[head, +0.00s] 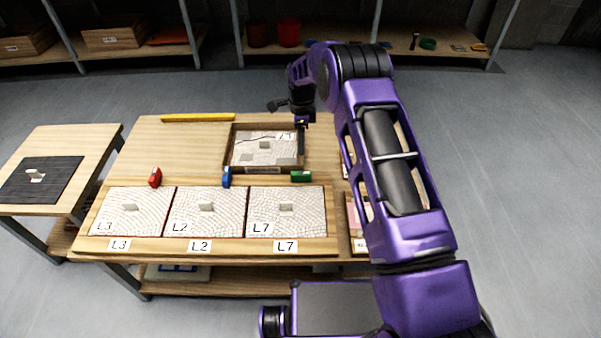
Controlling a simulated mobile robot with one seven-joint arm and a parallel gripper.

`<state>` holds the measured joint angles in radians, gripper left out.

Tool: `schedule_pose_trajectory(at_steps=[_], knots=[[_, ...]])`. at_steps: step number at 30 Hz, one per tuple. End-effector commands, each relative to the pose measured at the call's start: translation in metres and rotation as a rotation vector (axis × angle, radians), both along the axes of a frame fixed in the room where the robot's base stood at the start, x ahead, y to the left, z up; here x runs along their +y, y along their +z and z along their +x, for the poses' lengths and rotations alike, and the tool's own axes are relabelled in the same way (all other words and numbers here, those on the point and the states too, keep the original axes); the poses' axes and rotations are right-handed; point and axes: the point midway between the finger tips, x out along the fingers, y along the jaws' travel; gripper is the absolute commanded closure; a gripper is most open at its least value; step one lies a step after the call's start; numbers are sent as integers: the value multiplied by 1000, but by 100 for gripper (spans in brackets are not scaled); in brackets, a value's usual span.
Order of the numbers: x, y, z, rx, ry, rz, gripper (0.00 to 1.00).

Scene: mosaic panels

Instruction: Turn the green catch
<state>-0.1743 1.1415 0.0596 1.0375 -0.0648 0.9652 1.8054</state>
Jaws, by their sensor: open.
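The green catch (301,176) sits at the top edge of the L7 panel (262,213), towards its right end, on the wooden table. It looks like a small flat block lying sideways. My gripper (301,121) is beyond it, over the right side of the framed tray (229,150), apart from the catch. The gripper is small and dark here, and its fingers are partly hidden by my wrist. It appears empty.
A red catch (155,177) and a blue catch (227,177) stand above the L3 panel (127,214) and L2 panel (200,226). A yellow bar (198,118) lies at the back. My arm covers much of the table's right side. A side table (90,140) stands left.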

Motion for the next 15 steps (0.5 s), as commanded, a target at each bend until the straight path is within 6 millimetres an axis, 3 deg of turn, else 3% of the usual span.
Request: schedule_pose_trajectory(at_steps=[15], knots=[[-1, -114, -1, 1, 1, 0, 43]])
